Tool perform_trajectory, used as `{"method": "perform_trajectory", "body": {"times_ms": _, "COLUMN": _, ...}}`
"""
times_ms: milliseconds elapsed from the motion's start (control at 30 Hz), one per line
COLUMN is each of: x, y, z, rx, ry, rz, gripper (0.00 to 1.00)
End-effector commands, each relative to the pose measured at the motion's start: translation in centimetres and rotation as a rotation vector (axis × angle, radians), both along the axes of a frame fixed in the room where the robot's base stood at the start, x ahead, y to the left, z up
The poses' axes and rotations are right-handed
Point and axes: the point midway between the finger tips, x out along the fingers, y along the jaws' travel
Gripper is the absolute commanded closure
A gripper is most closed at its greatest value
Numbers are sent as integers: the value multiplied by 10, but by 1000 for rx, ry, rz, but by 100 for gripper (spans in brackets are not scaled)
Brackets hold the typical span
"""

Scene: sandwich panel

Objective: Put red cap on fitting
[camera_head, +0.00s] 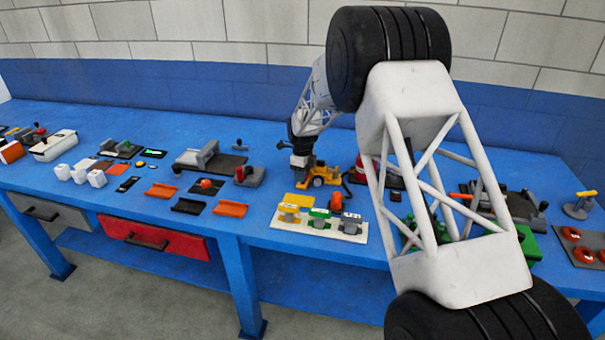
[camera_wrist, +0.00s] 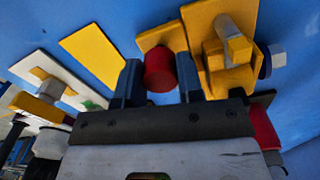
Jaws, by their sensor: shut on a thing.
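The red cap (camera_wrist: 160,72) is a short red cylinder seen between the two dark fingers of my gripper (camera_wrist: 159,84) in the wrist view. My gripper is shut on it. A yellow piece shows behind the cap. Beside it stands a yellow block (camera_wrist: 216,80) with a grey and tan post (camera_wrist: 235,42), which may be the fitting; I cannot tell for sure. In the head view my gripper (camera_head: 301,186) is low over the bench at the left side of the yellow assembly (camera_head: 323,171). The cap cannot be made out there.
A white board (camera_head: 352,236) with several small coloured blocks lies in front of my gripper. An orange cylinder (camera_head: 336,202) and a dark hose (camera_head: 347,184) are close on the right. A grey block with a red top (camera_head: 249,175) stands to the left. My arm hides part of the right side.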

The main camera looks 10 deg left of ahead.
Motion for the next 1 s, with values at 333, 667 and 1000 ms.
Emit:
{"method": "perform_trajectory", "body": {"times_ms": 333, "x": 0, "y": 0, "z": -6, "rx": 0, "ry": 0, "rz": 0, "gripper": 90}}
{"method": "perform_trajectory", "body": {"times_ms": 667, "x": 0, "y": 0, "z": -7, "rx": 0, "ry": 0, "rz": 0, "gripper": 90}}
{"method": "perform_trajectory", "body": {"times_ms": 1000, "x": 0, "y": 0, "z": -7, "rx": 0, "ry": 0, "rz": 0, "gripper": 90}}
